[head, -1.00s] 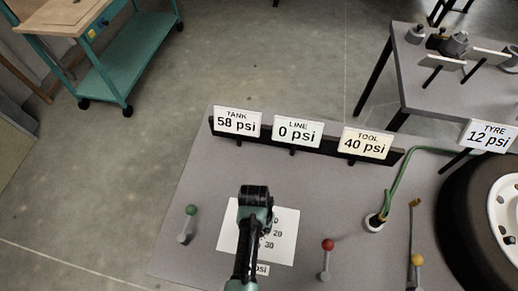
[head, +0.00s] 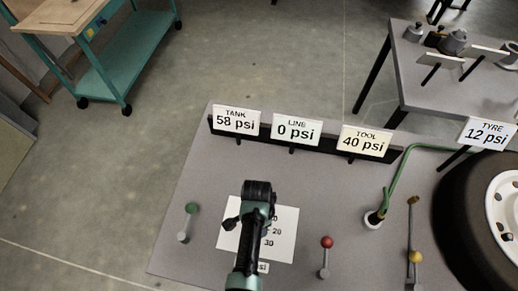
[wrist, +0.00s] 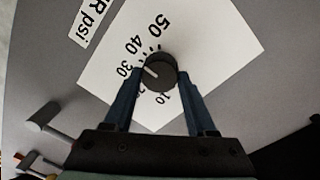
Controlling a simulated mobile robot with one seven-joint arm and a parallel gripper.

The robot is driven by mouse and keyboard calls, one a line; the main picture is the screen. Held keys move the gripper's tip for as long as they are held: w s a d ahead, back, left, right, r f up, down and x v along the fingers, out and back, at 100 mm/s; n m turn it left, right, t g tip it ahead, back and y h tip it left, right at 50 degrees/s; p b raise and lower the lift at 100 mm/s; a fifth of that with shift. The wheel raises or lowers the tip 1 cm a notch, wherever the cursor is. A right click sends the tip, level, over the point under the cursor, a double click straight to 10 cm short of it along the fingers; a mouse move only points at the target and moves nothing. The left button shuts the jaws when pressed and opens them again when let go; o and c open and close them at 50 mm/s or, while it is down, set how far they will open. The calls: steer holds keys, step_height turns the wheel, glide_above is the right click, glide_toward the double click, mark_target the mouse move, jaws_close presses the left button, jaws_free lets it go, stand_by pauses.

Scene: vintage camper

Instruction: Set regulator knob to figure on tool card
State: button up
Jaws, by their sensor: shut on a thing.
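The regulator knob (wrist: 160,71) is dark and round, with a white pointer line, on a white dial card (wrist: 215,45) marked 10 to 50. The line points to the left in the wrist view, at about the 30 mark. My gripper (wrist: 159,76) is shut on the knob, one finger on each side. In the head view my arm hides the knob and part of the dial card (head: 284,225). The TOOL card (head: 365,143) reads 40 psi.
The TANK card (head: 236,120) reads 58 psi and the LINE card (head: 296,129) 0 psi. The TYRE card (head: 487,134) reads 12 psi. Green (head: 191,209), red (head: 326,243) and yellow (head: 415,257) levers stand around the panel, near a wheel (head: 480,220).

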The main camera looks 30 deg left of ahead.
stand_by(0.4)
steer(key=o, duration=1.4)
steer(key=r, duration=1.3)
steer(key=shift+w+a, duration=0.2)
steer(key=shift+a, duration=0.1)
